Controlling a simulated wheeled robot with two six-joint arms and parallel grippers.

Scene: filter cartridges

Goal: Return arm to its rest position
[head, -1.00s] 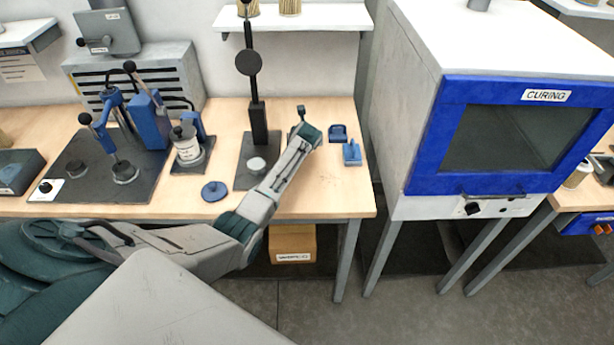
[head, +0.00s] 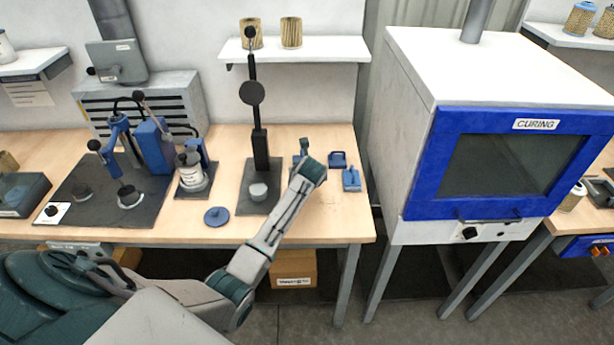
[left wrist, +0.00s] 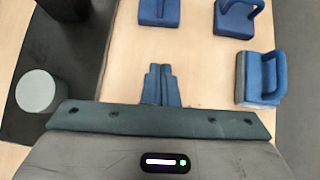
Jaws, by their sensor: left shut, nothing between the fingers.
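My left arm (head: 272,235) reaches in from the left over the front edge of the bench, its wrist (head: 312,170) above the tabletop between the black press stand and the blue parts. My right gripper is in neither view.
Blue parts (left wrist: 259,78) lie right of and beyond my fingers. The black press stand (head: 260,150) is left of the wrist. A blue disc (head: 216,216) lies near the front edge. The curing oven (head: 400,120) stands right of the bench (head: 330,225).

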